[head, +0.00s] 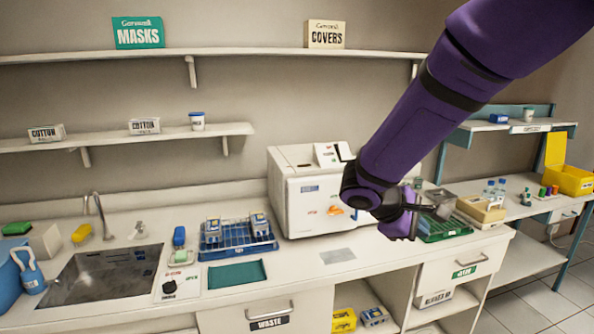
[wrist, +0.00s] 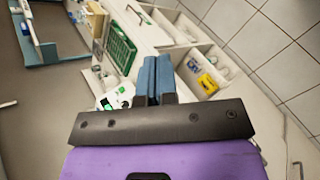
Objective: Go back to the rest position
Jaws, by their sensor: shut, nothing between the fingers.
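My purple arm reaches in from the upper right in the head view. My gripper (head: 412,212) hangs over the counter, in front of the right side of the white sterilizer box (head: 308,205). In the wrist view my gripper (wrist: 155,75) shows two blue fingers side by side, shut with nothing held. Part of the counter behind the arm is hidden in the head view.
A blue rack (head: 236,246) stands left of the sterilizer, and a green tray (head: 443,229) sits right of my gripper. A sink (head: 100,280) is at the left. Shelves (head: 130,137) line the wall. The counter front near the grey plate (head: 338,256) is clear.

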